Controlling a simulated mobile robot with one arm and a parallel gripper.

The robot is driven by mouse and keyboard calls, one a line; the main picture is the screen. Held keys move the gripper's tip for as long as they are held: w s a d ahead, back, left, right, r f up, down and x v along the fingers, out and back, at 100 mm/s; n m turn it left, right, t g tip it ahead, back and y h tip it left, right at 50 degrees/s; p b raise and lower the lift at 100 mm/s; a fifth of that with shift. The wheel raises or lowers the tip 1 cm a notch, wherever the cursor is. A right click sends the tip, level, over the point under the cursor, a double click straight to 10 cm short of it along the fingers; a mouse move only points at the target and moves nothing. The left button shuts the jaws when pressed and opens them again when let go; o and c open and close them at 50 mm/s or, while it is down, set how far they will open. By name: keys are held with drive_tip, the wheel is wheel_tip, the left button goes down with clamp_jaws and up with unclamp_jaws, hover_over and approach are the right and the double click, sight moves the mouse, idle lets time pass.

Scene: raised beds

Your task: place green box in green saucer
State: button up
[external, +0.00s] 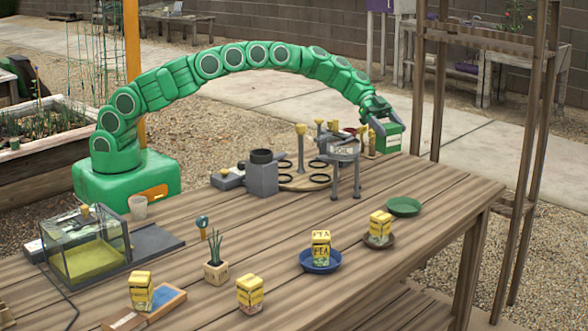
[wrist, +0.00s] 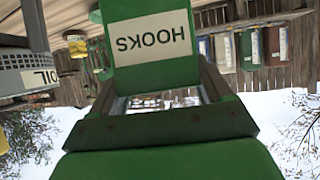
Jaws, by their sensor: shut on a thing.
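The green box (external: 387,137) is held in my gripper (external: 384,127) above the far right part of the table. In the wrist view the green box (wrist: 152,45) fills the space between the fingers and shows a white label reading "HOOKS", upside down. My gripper (wrist: 160,85) is shut on it. The green saucer (external: 404,206) lies on the table near its right edge, empty, below and slightly right of the box in the external view. The saucer cannot be made out in the wrist view.
A grey raised stand (external: 344,150) is just left of the held box. A brown saucer (external: 378,242) and a blue saucer (external: 320,262) hold yellow boxes. Another yellow box (external: 250,294) stands in front. Bare table lies between the stand and the green saucer.

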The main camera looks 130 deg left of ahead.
drive_tip(key=w+d+m+h, duration=0.1)
drive_tip(key=w+d, duration=0.2)
drive_tip(key=w+d+r+m+g+h, duration=0.1)
drive_tip(key=w+d, duration=0.2)
drive_tip(key=w+d+r+m+h, duration=0.1)
drive_tip(key=w+d, duration=0.2)
drive_tip(key=d, duration=0.1)
drive_tip(key=shift+w+r+m, duration=0.25)
drive_tip(key=shift+w+m, duration=0.05)
drive_tip(key=shift+w, duration=0.05)
drive_tip(key=w+d+m+g+h, duration=0.25)
drive_tip(key=w+d, duration=0.25)
drive_tip(key=d, duration=0.3)
drive_tip(key=shift+t, duration=0.25)
drive_tip(key=shift+d+f, duration=0.2)
drive_tip(key=shift+f, duration=2.1)
drive_tip(key=shift+d+f, duration=0.15)
drive_tip(key=shift+f, duration=2.1)
drive_tip(key=shift+f, duration=0.45)
drive_tip(key=o, duration=1)
drive_tip(key=shift+r, duration=0.1)
